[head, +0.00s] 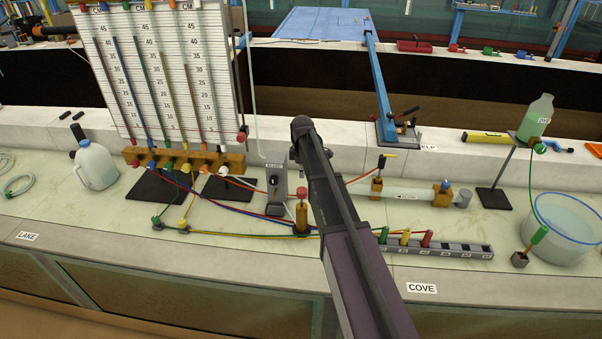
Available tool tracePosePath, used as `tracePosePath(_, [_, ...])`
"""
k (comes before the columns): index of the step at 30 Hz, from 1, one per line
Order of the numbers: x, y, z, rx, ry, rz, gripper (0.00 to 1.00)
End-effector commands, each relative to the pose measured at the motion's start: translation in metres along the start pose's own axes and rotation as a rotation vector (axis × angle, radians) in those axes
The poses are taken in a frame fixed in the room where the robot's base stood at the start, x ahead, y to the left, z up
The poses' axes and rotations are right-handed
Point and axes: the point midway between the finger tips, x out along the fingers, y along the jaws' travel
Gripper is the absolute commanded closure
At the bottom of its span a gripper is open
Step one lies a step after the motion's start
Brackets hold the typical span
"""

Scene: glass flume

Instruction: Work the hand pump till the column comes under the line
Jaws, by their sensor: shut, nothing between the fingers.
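A white manometer board (181,100) with tilted coloured columns and number scales stands at the back left. Its tubes run down to a wooden manifold (222,163) with coloured fittings. A brass cylinder with a red knob (302,193) stands upright on the bench and may be the hand pump; I cannot tell for sure. A grey labelled block (274,192) stands just left of it. My gripper's fingers do not show.
A clear horizontal tube (410,193) and a grey valve rail (455,248) lie right of my arm. A water basin (566,218) stands at far right, a white jug (96,165) at left. Loose hoses cross the bench. The front bench edge is mostly clear.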

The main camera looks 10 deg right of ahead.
Motion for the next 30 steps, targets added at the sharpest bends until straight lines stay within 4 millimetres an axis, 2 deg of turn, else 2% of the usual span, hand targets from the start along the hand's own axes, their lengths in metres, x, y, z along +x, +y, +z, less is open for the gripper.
tracePosePath(1, [0.008,0.000,0.000,0.000,0.000,0.000,1.00])
tracePosePath(18, [0.051,0.000,0.000,0.000,0.000,0.000,1.00])
tracePosePath(30, [0.066,0.000,0.000,0.000,0.000,0.000,1.00])
